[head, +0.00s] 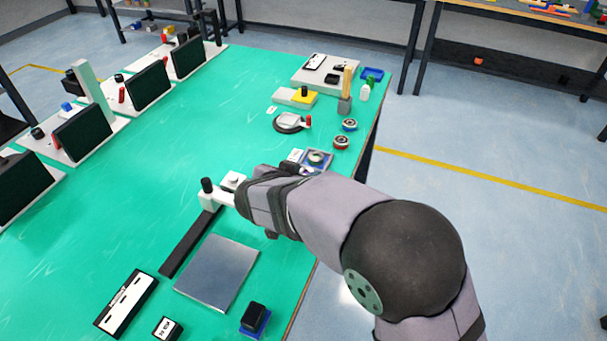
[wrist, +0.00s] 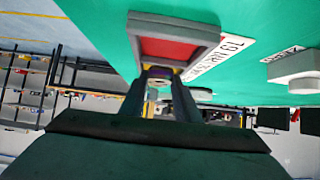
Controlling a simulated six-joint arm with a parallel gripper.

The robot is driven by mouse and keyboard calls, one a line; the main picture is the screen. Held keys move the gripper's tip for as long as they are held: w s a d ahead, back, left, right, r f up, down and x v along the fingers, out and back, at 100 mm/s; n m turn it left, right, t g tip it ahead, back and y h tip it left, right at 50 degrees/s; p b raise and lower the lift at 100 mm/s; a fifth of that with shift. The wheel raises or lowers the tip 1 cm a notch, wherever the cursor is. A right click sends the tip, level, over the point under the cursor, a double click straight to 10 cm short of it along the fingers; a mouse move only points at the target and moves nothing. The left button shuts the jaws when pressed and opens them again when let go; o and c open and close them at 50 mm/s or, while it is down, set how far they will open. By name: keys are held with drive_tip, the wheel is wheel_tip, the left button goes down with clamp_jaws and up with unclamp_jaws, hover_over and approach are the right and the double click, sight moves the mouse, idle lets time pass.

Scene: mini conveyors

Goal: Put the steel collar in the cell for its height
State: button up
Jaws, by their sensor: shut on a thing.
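My gripper (wrist: 160,82) is shut on a small, mostly hidden piece that I take to be the steel collar (wrist: 160,71). A grey-framed, red-floored cell (wrist: 176,46) lies just beyond the fingertips in the wrist view. A white number label (wrist: 222,52) stands beside it; I cannot read it surely. In the head view my arm hides the fingertips. A framed blue-grey cell (head: 325,168) with a round piece in it shows past my arm, with a white label (head: 295,155) at its left.
A white block with a black knob (head: 208,190) joins a dark rail (head: 188,243). A steel plate (head: 215,273) lies beside it. The table's middle is clear.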

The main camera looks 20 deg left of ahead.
drive_tip(key=o, duration=1.2)
drive_tip(key=shift+c, duration=0.2)
drive_tip(key=shift+r, duration=0.1)
drive_tip(key=r+p, duration=0.1)
drive_tip(key=p, duration=0.1)
drive_tip(key=shift+w+r+p, duration=0.15)
drive_tip(key=shift+w+p, duration=0.05)
drive_tip(key=shift+p, duration=0.2)
drive_tip(key=shift+s+a+r+b, duration=0.35)
drive_tip(key=shift+s+a+b, duration=0.15)
drive_tip(key=shift+s, duration=0.25)
drive_tip(key=v, duration=0.4)
drive_tip(key=d+v, duration=0.1)
drive_tip(key=v, duration=0.1)
drive_tip(key=shift+s, duration=0.15)
drive_tip(key=shift+s+a+r+b, duration=0.1)
drive_tip(key=shift+s+r+b, duration=0.2)
drive_tip(key=shift+s+b, duration=0.15)
drive_tip(key=shift+v, duration=1.45)
